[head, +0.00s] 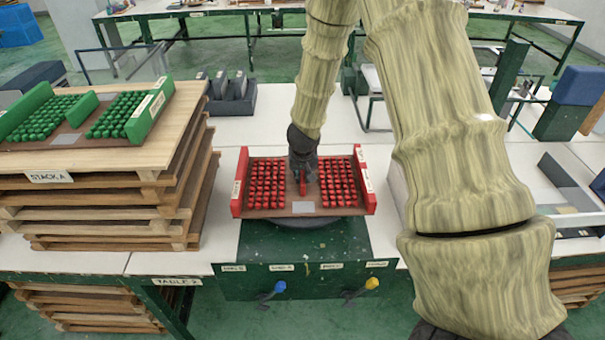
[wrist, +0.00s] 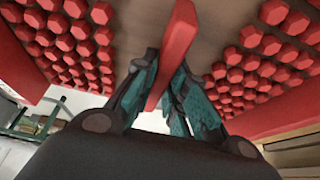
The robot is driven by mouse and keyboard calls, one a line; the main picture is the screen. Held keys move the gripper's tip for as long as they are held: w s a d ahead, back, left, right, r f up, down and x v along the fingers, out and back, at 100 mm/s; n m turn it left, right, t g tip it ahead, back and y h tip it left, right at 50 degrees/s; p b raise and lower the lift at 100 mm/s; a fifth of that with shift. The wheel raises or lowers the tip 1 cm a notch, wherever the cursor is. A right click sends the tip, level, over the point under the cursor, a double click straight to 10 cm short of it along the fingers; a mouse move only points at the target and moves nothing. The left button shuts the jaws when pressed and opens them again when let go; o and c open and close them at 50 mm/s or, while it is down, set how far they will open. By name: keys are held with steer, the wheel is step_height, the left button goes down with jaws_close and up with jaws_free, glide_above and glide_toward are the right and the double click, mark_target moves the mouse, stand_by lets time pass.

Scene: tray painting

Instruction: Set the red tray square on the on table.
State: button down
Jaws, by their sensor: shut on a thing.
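The red tray (head: 270,211) has a brown base, red end walls and rows of red pieces on both halves. It is at the middle of the head view, over a dark round plate on a green unit (head: 345,240). Whether it rests on the plate or hangs just above it, I cannot tell. My gripper (head: 302,180) reaches down to the tray's middle. In the wrist view my gripper (wrist: 160,85) is shut on the tray's red central bar (wrist: 178,40). The round plate is mostly hidden under the tray.
Stack A (head: 175,170), a pile of wooden boards, stands close on the left with a green tray (head: 150,115) on top. A dark grey holder (head: 233,95) stands behind. White tabletop (head: 225,135) around the unit is partly clear.

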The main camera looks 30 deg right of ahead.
steer(key=c, duration=1.8)
jaws_free()
steer(key=shift+c, duration=0.2)
steer(key=o, duration=0.4)
steer(key=v, duration=1.2)
